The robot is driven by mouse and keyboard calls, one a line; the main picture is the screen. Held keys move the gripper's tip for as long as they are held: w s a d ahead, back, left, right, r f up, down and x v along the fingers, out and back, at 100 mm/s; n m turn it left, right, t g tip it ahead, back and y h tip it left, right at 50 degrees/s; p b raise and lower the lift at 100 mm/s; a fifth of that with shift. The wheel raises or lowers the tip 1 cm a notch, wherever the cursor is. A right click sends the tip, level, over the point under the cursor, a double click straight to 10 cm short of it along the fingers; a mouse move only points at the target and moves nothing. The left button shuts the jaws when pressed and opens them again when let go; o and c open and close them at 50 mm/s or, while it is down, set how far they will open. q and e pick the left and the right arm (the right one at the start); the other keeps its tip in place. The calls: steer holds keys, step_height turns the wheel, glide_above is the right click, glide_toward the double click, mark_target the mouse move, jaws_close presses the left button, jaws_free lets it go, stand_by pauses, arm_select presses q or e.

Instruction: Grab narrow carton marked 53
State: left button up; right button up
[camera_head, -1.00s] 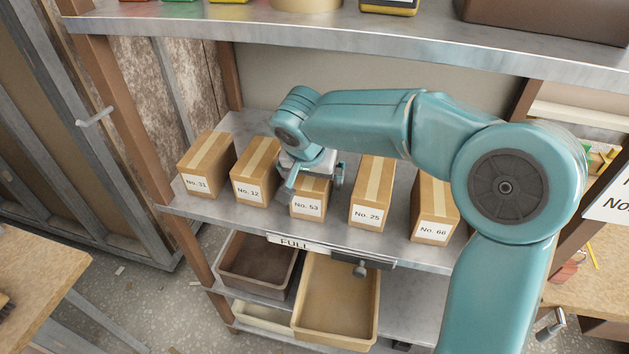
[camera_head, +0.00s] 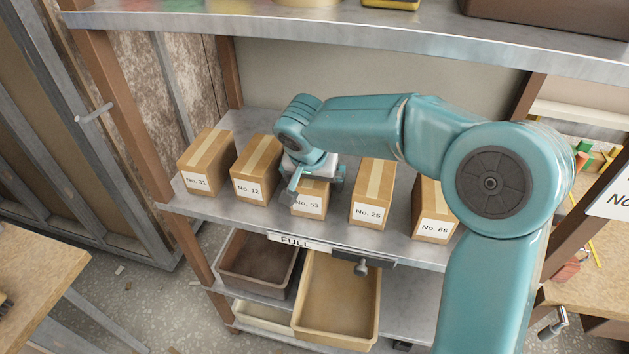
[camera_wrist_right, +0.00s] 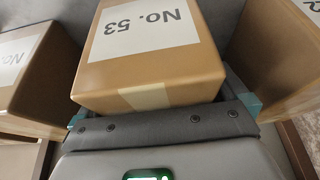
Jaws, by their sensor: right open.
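The narrow carton marked No. 53 (camera_head: 308,204) stands in the middle of a row of cartons on the metal shelf (camera_head: 330,232). My right gripper (camera_head: 316,188) is over this carton, with a finger on each side of it, and hides its upper part. In the right wrist view the carton (camera_wrist_right: 150,75) fills the middle, its No. 53 label in full sight. The teal fingertips of my right gripper (camera_wrist_right: 165,115) show at its left and right sides. The gripper is open, and whether the fingers touch the carton cannot be told. My left gripper is out of view.
Carton No. 12 (camera_head: 256,172) stands close on the left and carton No. 25 (camera_head: 372,195) on the right. Cartons No. 31 (camera_head: 206,163) and No. 66 (camera_head: 433,213) stand at the ends. An upper shelf (camera_head: 330,38) is above. Bins (camera_head: 335,325) sit below.

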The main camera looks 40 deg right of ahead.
stand_by(0.4)
steer(key=c, duration=1.3)
steer(key=shift+o, duration=0.2)
